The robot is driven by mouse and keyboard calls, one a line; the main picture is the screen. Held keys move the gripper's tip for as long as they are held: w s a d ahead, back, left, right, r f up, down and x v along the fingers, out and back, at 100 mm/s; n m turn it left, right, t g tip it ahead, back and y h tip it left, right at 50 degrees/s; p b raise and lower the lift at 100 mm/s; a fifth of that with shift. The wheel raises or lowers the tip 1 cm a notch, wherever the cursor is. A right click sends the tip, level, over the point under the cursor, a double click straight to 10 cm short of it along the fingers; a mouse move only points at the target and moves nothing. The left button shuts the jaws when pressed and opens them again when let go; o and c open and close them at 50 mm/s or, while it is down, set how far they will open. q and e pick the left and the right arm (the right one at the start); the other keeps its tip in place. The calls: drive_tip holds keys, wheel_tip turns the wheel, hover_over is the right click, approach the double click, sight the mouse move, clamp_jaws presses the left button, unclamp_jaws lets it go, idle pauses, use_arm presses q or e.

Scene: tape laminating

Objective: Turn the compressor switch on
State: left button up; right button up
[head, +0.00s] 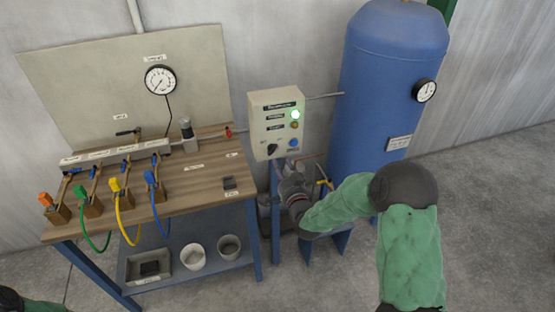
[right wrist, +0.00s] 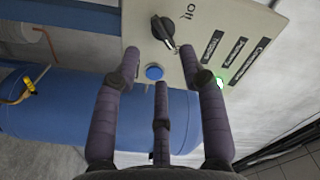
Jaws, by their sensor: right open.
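The compressor switch is a black rotary knob (head: 272,148) low on the left of a pale control box (head: 257,125). In the right wrist view the switch (right wrist: 162,30) shows close up, its pointer slanting down to the right past printed marks. A blue button (right wrist: 154,73) sits beside it. My right gripper (head: 290,178) is just below the box in the head view. In the right wrist view its fingers (right wrist: 160,60) are spread and empty; the two outer tips flank the switch's near side. Contact with the knob cannot be told. My left gripper is out of view.
A green lamp (head: 295,114) glows on the box. A blue tank (head: 385,90) with a gauge (head: 424,90) stands right. A wooden workbench (head: 190,182) with coloured hoses stands left, trays and pots below. Grey floor lies open at lower right.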

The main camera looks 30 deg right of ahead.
drive_tip(key=v, duration=0.4)
drive_tip(key=shift+s+a, duration=0.15)
drive_tip(key=shift+s, duration=0.25)
drive_tip(key=s+a+f+n+g+y, duration=0.2)
drive_tip(key=a+f+g+y, duration=0.15)
drive_tip(key=a+f, duration=0.55)
drive_tip(key=s+a+f+n+g+y, duration=0.25)
drive_tip(key=a+f+g, duration=0.25)
drive_tip(key=f, duration=0.9)
drive_tip(key=s+a+f+n+g+y, duration=0.1)
drive_tip(key=s+a+f+g, duration=0.3)
drive_tip(key=s, duration=0.5)
drive_tip(key=s+a+f+n+g+y, duration=0.1)
drive_tip(key=s+a+f+n+g, duration=0.3)
drive_tip(key=s+a+f, duration=0.3)
drive_tip(key=shift+s+a+g, duration=0.35)
drive_tip(key=shift+s+a, duration=0.25)
drive_tip(key=shift+s, duration=0.4)
drive_tip(key=shift+d+f, duration=0.1)
